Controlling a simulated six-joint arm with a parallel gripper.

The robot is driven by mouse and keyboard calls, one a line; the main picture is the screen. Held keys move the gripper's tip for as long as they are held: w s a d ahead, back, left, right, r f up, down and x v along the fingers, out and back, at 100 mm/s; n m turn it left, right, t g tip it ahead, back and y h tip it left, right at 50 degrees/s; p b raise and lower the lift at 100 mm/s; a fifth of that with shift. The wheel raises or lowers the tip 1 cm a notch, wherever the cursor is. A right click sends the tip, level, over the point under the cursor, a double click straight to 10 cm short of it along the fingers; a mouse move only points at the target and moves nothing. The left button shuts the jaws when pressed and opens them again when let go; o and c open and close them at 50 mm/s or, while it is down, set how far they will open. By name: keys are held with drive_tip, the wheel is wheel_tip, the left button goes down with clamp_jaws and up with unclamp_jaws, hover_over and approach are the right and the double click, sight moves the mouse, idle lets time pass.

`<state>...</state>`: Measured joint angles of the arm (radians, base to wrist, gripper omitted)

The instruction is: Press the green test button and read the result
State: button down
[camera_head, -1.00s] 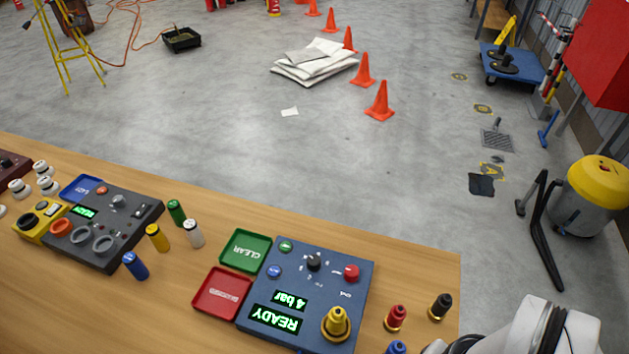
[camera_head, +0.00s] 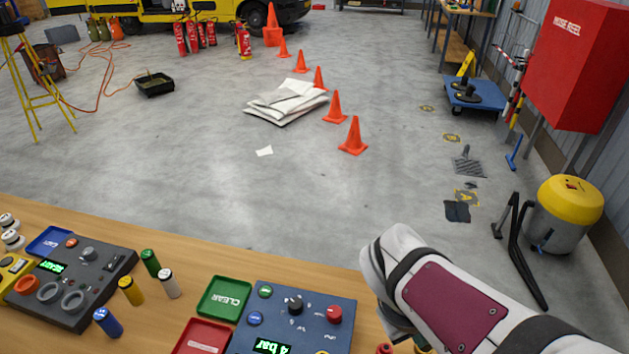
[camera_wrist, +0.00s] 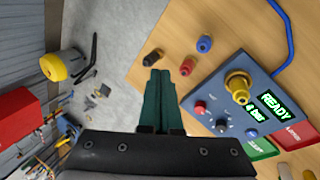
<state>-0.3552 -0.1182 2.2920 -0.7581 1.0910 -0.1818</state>
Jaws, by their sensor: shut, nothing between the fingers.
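The blue test panel (camera_head: 320,308) sits on the bench with its lower part cut off by the frame edge. Its green button (camera_head: 265,291) is at the top left corner, above a blue button (camera_head: 255,318). A black knob (camera_head: 295,305) and a red button (camera_head: 334,314) are to the right. In the wrist view a display (camera_wrist: 273,104) reads READY and a smaller one (camera_wrist: 257,116) reads 4 bar; I cannot make out the green button there. My gripper (camera_wrist: 159,72) is shut and empty, beside the panel and apart from it. It is not visible in the head view.
A green CLEAR tray (camera_head: 224,299) and a red tray (camera_head: 203,337) lie left of the panel. Small coloured cylinders (camera_head: 131,290) and another control box (camera_head: 77,290) stand farther left. Red (camera_wrist: 187,67) and black (camera_wrist: 152,57) fittings stand near my fingers. A blue hose leaves the panel.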

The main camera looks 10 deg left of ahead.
drive_tip(key=w+a+n+t, duration=0.3)
drive_tip(key=w+a+n, duration=0.2)
drive_tip(key=w+n, duration=0.15)
drive_tip(key=n+t+y, duration=0.4)
drive_tip(key=n+y, duration=0.1)
drive_tip(key=n, duration=1.1)
hover_over(263, 294)
wheel_tip(263, 294, down, 7)
drive_tip(key=shift+s, duration=0.1)
drive_tip(key=shift+f, duration=0.1)
drive_tip(key=shift+f, duration=4.35)
drive_tip(key=shift+f, duration=0.4)
